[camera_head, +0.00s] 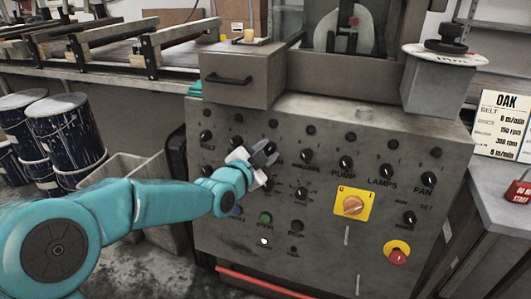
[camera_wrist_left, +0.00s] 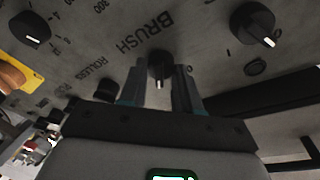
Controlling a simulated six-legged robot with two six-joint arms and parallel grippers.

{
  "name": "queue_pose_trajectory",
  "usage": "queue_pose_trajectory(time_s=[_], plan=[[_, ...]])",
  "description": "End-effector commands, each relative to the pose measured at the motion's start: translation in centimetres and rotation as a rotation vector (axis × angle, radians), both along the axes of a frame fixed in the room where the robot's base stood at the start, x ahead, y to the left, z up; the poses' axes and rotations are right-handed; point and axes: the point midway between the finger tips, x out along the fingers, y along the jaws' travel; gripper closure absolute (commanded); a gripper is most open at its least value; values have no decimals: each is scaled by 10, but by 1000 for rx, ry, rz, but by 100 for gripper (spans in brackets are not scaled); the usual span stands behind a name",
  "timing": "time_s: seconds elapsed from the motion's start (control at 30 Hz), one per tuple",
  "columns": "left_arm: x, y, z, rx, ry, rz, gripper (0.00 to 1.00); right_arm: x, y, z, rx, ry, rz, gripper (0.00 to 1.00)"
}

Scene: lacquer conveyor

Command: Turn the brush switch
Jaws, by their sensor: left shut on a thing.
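The brush switch (camera_wrist_left: 158,66) is a small black knob with a white pointer mark, beside the upside-down BRUSH lettering in the left wrist view. My left gripper (camera_wrist_left: 160,82) has its two fingers on either side of this knob and is shut on it. In the head view my left gripper (camera_head: 265,158) reaches the upper left part of the grey control panel (camera_head: 320,235), and the fingers partly cover the knob there. My right gripper is not in view.
Other black knobs surround it, including the pump knob (camera_head: 345,163) and the fan knob (camera_head: 428,179). A yellow plate with an orange rotary switch (camera_head: 353,205) and a red button (camera_head: 397,256) sit lower right. A drawer box (camera_head: 240,75) juts out above the panel.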

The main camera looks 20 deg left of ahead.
Motion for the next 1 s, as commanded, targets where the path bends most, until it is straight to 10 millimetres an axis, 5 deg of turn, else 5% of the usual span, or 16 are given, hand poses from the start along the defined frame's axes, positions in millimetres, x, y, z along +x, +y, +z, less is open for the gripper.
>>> queue_pose_trajectory(time_s=[0.13, 0.17, 0.2, 0.23, 0.63, 1.0], plan=[[0, 0, 0, 2, 0, -1, 98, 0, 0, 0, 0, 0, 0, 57], [0, 0, 0, 2, 0, -2, 58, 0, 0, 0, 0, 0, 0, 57], [0, 0, 0, 2, 0, -2, 45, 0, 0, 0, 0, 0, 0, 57], [0, 0, 0, 1, 0, -2, 43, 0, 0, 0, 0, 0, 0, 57], [-11, 3, 3, 0, -2, 1, 43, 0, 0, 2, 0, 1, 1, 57], [-101, 21, 12, 1, -2, 2, 43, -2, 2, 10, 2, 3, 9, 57]])
